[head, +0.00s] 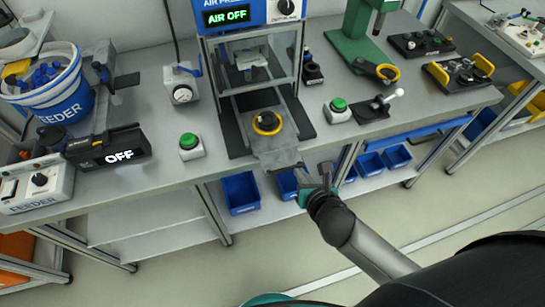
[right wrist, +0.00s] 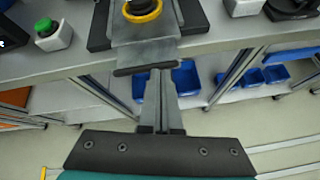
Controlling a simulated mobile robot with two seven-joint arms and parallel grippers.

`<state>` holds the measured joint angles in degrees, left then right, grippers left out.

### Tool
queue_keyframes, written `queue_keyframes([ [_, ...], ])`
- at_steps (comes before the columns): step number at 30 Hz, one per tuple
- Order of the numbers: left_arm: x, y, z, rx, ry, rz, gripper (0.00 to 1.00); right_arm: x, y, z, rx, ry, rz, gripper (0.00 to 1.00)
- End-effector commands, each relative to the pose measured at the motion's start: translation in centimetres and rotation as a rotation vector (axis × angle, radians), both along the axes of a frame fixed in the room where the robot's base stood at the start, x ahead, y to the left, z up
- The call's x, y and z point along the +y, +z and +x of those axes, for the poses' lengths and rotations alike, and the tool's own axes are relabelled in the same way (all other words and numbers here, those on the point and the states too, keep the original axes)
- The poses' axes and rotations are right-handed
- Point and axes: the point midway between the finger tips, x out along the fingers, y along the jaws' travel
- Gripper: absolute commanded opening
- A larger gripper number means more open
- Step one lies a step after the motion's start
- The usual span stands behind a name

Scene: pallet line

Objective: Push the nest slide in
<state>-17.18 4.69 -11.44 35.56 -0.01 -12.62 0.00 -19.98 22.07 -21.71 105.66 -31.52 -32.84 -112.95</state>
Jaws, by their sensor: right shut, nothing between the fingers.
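The nest slide (head: 277,156) is a grey metal plate with a yellow-ringed nest (head: 267,123) on it. It sticks out from the front of the air press (head: 247,60), with its front end at the table's front edge. In the right wrist view the slide (right wrist: 145,54) ends in a dark front lip. My right gripper (head: 315,172) is just in front of the slide, shut and empty. In the right wrist view its fingertips (right wrist: 160,75) are close to the lip. I cannot tell whether they touch it. My left gripper is not in view.
Green push buttons (head: 190,146) and (head: 338,109) stand either side of the press. A small lever unit (head: 378,106) is at its right. A feeder bucket (head: 45,90) is on the left. Blue bins (head: 240,193) sit on the lower shelf. The press display reads AIR OFF.

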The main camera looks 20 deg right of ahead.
Motion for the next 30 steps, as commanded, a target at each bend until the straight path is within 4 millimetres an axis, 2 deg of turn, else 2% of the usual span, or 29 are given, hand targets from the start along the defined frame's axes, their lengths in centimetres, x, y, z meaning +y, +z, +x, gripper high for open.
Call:
queue_keyframes([
  [4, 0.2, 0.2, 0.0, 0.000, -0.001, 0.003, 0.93, 0.5, 1.4, 0.6, -0.046, 0.121, -0.144, 0.00],
  [9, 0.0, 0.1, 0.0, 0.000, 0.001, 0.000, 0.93, 0.8, 1.7, 1.1, -0.064, 0.164, -0.200, 0.00],
  [14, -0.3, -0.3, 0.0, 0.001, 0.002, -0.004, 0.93, 0.9, 0.8, 2.6, -0.065, 0.163, -0.197, 0.00],
  [24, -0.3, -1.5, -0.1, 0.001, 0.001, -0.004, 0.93, 1.0, -2.0, 7.3, -0.064, 0.161, -0.196, 0.00],
  [30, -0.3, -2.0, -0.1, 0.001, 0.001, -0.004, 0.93, 1.0, -2.9, 8.9, -0.063, 0.163, -0.196, 0.00],
])
